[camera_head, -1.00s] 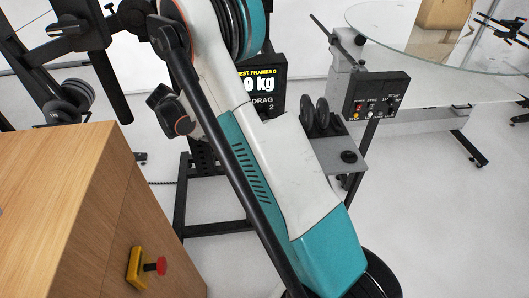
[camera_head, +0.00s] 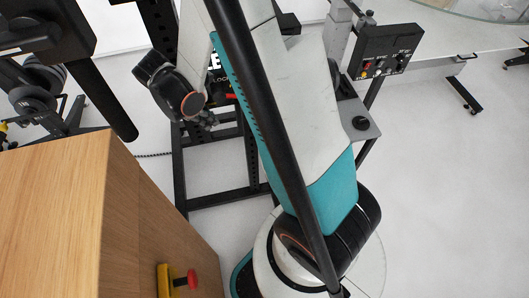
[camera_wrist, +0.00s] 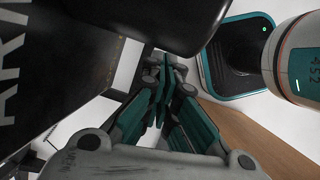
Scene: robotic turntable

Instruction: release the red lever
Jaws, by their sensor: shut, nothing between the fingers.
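My gripper (camera_wrist: 163,88) fills the middle of the wrist view, its teal-lined fingers closed together and empty. In the head view the gripper (camera_head: 208,120) is small and dark, just right of my wrist. A short red piece (camera_head: 231,96) shows just above and right of it, in front of the dark frame and display. It may be the red lever, but most of it is hidden behind my arm. I cannot tell whether the fingers touch it. No red lever shows in the wrist view.
A wooden cabinet (camera_head: 50,210) stands at the left, with a red knob on a yellow plate (camera_head: 165,281). A black control box (camera_head: 384,50) and a glass-topped table (camera_head: 470,40) are at the upper right. Weight plates (camera_head: 35,90) sit at the far left.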

